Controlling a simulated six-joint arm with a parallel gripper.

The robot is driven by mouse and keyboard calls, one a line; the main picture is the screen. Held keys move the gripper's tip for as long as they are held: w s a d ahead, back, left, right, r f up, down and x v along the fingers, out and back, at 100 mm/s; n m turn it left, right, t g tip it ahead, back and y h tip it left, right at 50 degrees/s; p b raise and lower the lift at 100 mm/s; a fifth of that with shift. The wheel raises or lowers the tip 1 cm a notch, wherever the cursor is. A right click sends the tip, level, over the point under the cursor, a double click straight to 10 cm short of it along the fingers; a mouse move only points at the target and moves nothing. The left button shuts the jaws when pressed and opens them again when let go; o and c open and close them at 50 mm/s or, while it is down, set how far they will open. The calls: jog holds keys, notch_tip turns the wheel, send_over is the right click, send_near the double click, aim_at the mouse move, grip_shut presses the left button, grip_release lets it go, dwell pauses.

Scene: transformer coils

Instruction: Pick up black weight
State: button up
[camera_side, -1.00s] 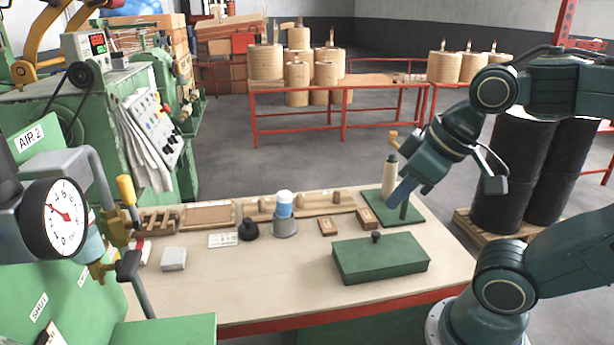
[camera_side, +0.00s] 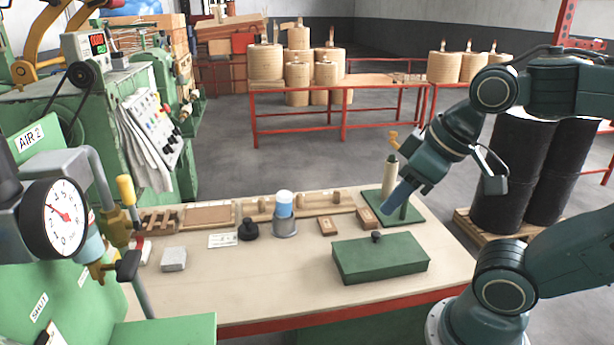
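The black weight (camera_side: 248,231) stands upright on the table, left of centre. It is a squat dark piece with a small knob on top. My gripper (camera_side: 397,197) is at the right back of the table, pointing down and left, well to the right of the weight and apart from it. A blue piece shows at its end, above the green base plate (camera_side: 410,221). I cannot tell whether this is the fingers or something held, nor whether the gripper is open.
Right of the weight stands a grey cup (camera_side: 285,230) with a blue and white cylinder. A paper card (camera_side: 222,240) lies to its left. A green lidded box (camera_side: 380,260) and small wooden blocks (camera_side: 327,226) lie between weight and gripper.

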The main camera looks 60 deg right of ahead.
jog(key=o, duration=0.9)
jog(key=shift+w+r, duration=0.1)
jog(key=w+d+r+n+g, duration=0.1)
jog(key=w+r+n, duration=0.35)
jog(key=w, duration=0.75)
jog(key=n+g, duration=0.5)
jog(key=n, duration=0.9)
send_over(247, 219)
notch_tip(247, 219, down, 24)
jog(key=shift+s+r+m, duration=0.1)
jog(key=shift+m, duration=0.15)
jog(key=shift+f, duration=4.3)
